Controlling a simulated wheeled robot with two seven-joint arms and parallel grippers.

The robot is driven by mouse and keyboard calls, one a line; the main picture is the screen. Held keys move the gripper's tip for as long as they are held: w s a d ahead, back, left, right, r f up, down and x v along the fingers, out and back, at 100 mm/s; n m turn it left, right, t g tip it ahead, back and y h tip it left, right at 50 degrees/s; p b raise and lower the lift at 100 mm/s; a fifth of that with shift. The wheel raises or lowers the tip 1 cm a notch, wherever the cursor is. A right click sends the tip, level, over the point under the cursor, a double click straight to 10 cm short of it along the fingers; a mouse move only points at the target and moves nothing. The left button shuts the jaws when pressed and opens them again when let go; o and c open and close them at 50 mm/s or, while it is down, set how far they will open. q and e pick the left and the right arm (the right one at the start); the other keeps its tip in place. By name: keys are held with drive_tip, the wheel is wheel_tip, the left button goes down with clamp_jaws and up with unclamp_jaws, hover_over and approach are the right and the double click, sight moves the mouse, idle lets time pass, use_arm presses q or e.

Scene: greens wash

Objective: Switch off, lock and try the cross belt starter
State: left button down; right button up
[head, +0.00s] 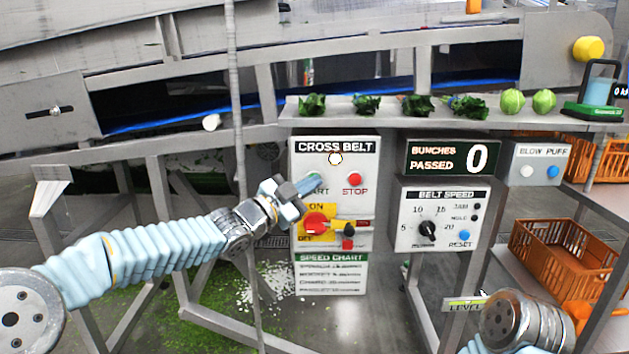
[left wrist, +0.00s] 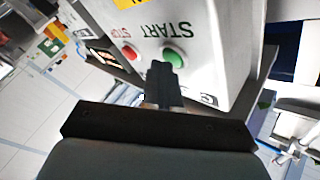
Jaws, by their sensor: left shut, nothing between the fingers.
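The grey cross belt starter box (head: 360,205) stands in the middle of the head view. Its white round lamp (head: 335,158) is at the top and its red STOP button (head: 354,180) at the right. Below is a red rotary handle (head: 316,222) on a yellow ON/OFF plate; its setting is unclear. A small red and black piece (head: 348,243), perhaps a padlock, hangs right of it. My left gripper (head: 314,181) is shut and empty, over the START button. In the left wrist view its fingertips (left wrist: 165,80) are close to the green START button (left wrist: 174,57); contact is unclear.
A BELT SPEED box (head: 440,215) and a BUNCHES PASSED counter (head: 448,158) reading 0 are to the right. Greens lie on the shelf (head: 390,119) above. An orange crate (head: 555,260) is at far right. A thin grey post (head: 238,120) stands left of the box.

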idle(0.4)
use_arm(q)
drive_tip(key=shift+s+b, duration=0.75)
drive_tip(key=shift+s, duration=0.05)
drive_tip(key=shift+s+b, duration=1.7)
drive_tip(key=shift+s, duration=0.8)
